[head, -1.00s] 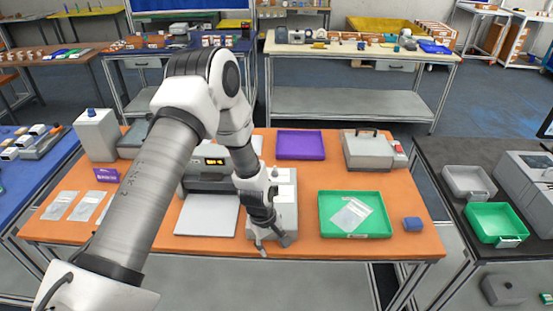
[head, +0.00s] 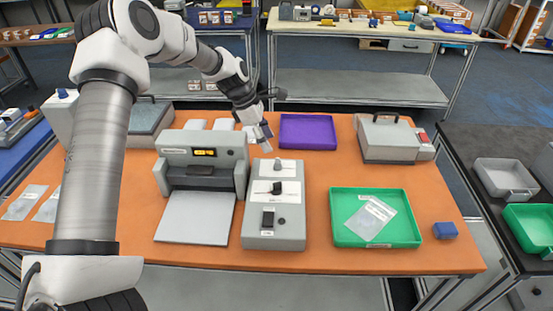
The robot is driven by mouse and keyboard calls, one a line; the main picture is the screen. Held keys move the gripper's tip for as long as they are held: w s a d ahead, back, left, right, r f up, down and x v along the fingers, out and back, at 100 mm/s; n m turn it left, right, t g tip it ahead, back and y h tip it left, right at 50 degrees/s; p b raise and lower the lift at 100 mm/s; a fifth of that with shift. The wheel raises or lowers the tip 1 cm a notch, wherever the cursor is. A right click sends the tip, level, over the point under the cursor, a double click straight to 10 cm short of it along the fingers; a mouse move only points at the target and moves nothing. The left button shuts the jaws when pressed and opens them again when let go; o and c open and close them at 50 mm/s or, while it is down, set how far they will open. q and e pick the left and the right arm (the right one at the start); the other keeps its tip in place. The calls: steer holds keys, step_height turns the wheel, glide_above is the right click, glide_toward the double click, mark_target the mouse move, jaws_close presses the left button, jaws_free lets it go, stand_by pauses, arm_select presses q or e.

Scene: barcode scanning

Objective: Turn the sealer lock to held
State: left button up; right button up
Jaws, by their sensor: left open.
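The grey sealer (head: 203,160) with a lit yellow display stands left of the table's middle, a flat light plate in front of it. Beside it on the right is a grey control box (head: 287,233). Its sloped top carries a small knob (head: 277,165) at the back, a dark lever-like switch (head: 277,188) in the middle and a black rocker-like part (head: 268,218) in front. The labels are too small to read, so I cannot tell which setting the lock shows. My left gripper (head: 270,120) is open and empty, above and behind the control box, apart from it.
A green tray (head: 340,236) with a clear bag stands to the right, a purple tray (head: 309,131) behind the box. A grey case with a handle (head: 385,138) and a blue block (head: 445,230) are further right. My left arm covers the table's left part.

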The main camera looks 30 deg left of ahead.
mark_target(277, 160)
arm_select(q)
steer(key=p+x, duration=0.1)
steer(key=x, duration=0.6)
steer(key=shift+d+f, duration=0.1)
steer(key=shift+f, duration=0.15)
steer(key=shift+s+r, duration=0.1)
steer(key=shift+r, duration=0.05)
steer(key=shift+c, duration=1.1)
jaws_close()
